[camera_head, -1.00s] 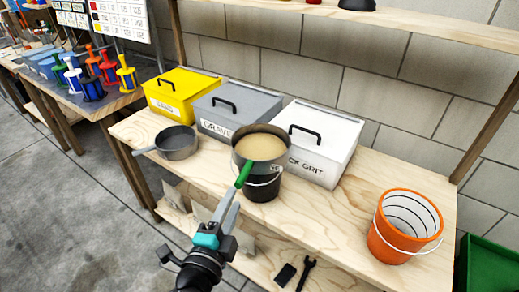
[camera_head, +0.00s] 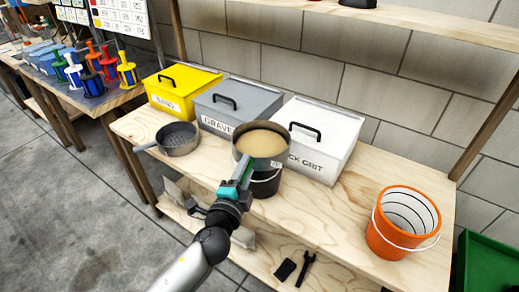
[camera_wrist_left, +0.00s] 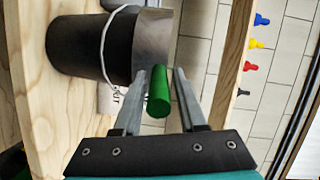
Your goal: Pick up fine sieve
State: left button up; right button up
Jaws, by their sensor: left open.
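The fine sieve (camera_head: 261,143), a round dark pan with a tan mesh or fill, sits on top of a black bucket (camera_head: 266,184). Its green handle (camera_wrist_left: 158,98) points toward my left gripper (camera_head: 242,170). In the left wrist view, my left gripper (camera_wrist_left: 158,76) is open, with one finger on each side of the handle and gaps visible. The sieve's metal side (camera_wrist_left: 153,42) shows just beyond the fingertips, beside the black bucket (camera_wrist_left: 85,45). In the head view the gripper hides most of the handle. My right gripper is out of view.
A grey perforated pan (camera_head: 177,139) lies on the wooden bench (camera_head: 310,220) to the left. Yellow (camera_head: 183,88), grey (camera_head: 238,105) and white (camera_head: 320,137) lidded boxes stand behind. An orange bucket (camera_head: 402,222) stands at right. The bench between the two buckets is clear.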

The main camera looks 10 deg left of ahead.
aim_at(256, 153)
pick_arm(q)
jog(key=shift+w+f, duration=0.1)
jog(key=shift+w, duration=1.1)
grip_shut()
